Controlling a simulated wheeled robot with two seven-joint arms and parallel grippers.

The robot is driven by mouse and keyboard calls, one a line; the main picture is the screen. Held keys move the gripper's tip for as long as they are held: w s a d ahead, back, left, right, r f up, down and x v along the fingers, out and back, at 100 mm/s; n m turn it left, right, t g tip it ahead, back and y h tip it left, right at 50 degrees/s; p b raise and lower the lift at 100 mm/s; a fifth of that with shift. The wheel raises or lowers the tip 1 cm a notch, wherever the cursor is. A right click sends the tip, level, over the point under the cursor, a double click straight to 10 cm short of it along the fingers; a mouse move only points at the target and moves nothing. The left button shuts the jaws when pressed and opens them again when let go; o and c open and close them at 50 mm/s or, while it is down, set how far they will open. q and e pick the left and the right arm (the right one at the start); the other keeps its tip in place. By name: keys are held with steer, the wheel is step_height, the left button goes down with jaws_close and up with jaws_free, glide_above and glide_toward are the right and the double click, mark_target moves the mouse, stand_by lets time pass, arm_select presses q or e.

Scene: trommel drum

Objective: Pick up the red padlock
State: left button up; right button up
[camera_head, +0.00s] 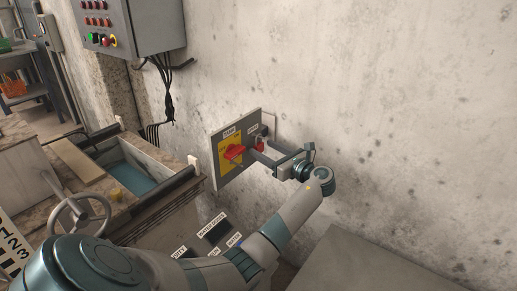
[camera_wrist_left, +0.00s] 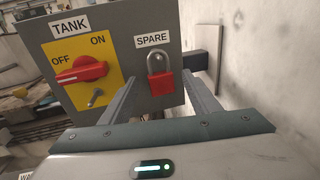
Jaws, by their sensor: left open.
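The red padlock (camera_wrist_left: 161,82) hangs upright by its grey shackle under the SPARE label on the grey switch panel, in the left wrist view. In the head view the padlock (camera_head: 260,144) is small and sits by the tips of my left gripper (camera_head: 270,153). My left gripper (camera_wrist_left: 159,95) is open, with one finger on each side of the padlock in the picture. The padlock appears beyond or between the fingertips; I cannot tell the exact depth. No contact shows. My right gripper is not in view.
The panel (camera_head: 223,181) also bears a red rotary switch (camera_wrist_left: 82,70) on a yellow TANK plate, left of the padlock. A metal pin (camera_wrist_left: 95,98) sticks out below it. A concrete wall (camera_head: 370,90) is behind. A control box (camera_head: 140,25) hangs at upper left.

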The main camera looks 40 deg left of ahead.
arm_select(q)
steer(key=shift+a, duration=0.5)
steer(key=c, duration=1.2)
steer(key=shift+w+r, duration=0.1)
